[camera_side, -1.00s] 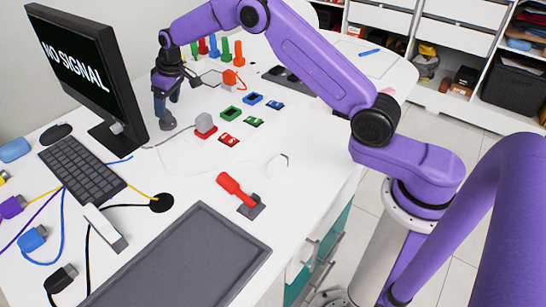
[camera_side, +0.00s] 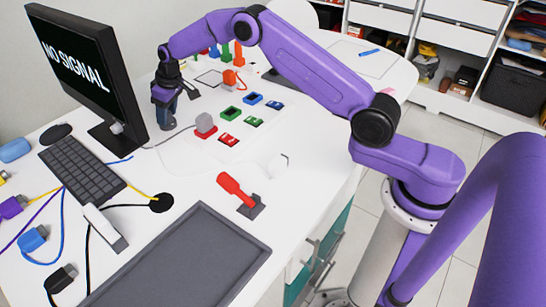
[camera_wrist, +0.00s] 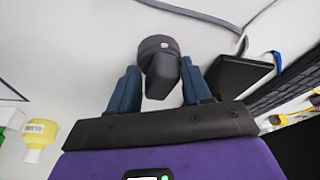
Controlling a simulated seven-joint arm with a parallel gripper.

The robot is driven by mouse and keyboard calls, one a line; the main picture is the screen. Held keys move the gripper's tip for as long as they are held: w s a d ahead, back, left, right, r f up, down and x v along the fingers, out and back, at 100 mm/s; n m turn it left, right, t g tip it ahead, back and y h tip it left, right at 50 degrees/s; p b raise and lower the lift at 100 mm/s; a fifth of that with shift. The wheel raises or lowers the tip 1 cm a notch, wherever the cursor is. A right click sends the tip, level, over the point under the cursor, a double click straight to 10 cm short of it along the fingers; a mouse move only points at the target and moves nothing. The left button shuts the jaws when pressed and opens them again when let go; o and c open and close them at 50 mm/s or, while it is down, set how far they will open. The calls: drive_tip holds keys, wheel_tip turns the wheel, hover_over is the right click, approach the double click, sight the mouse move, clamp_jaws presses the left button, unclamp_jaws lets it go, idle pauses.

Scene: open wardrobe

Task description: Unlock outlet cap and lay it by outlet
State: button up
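The outlet cap (camera_wrist: 162,68) is a dark grey round piece with a block-like handle. In the wrist view it sits between the two blue fingers of my gripper (camera_wrist: 160,88), with narrow gaps on both sides. In the side view my gripper (camera_side: 166,104) points down at the cap (camera_side: 167,124) on the white desk beside the monitor. My gripper looks open around the cap's handle. The outlet itself is not clearly visible under the cap.
The monitor (camera_side: 80,68) stands close to the left of my gripper. A red-handled lever (camera_side: 236,190) stands nearer the front. Bare desk lies between.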

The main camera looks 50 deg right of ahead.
drive_tip(key=n+y, duration=0.1)
drive_tip(key=n, duration=0.2)
drive_tip(key=shift+g, duration=0.3)
drive_tip(key=shift+n, duration=1.1)
clamp_jaws()
drive_tip(key=n, duration=0.1)
drive_tip(key=n+g, duration=0.1)
drive_tip(key=n, duration=0.1)
drive_tip(key=n+y, duration=0.1)
drive_tip(key=n, duration=0.1)
drive_tip(key=shift+a+g, duration=0.35)
drive_tip(key=shift+g, duration=0.05)
drive_tip(key=shift+s+f+n+g, duration=0.1)
drive_tip(key=shift+n+g, duration=0.2)
drive_tip(key=shift+n, duration=1)
drive_tip(key=shift+r, duration=0.75)
drive_tip(key=shift+d+r, duration=0.2)
drive_tip(key=shift+d, duration=0.05)
drive_tip(key=shift+r, duration=0.1)
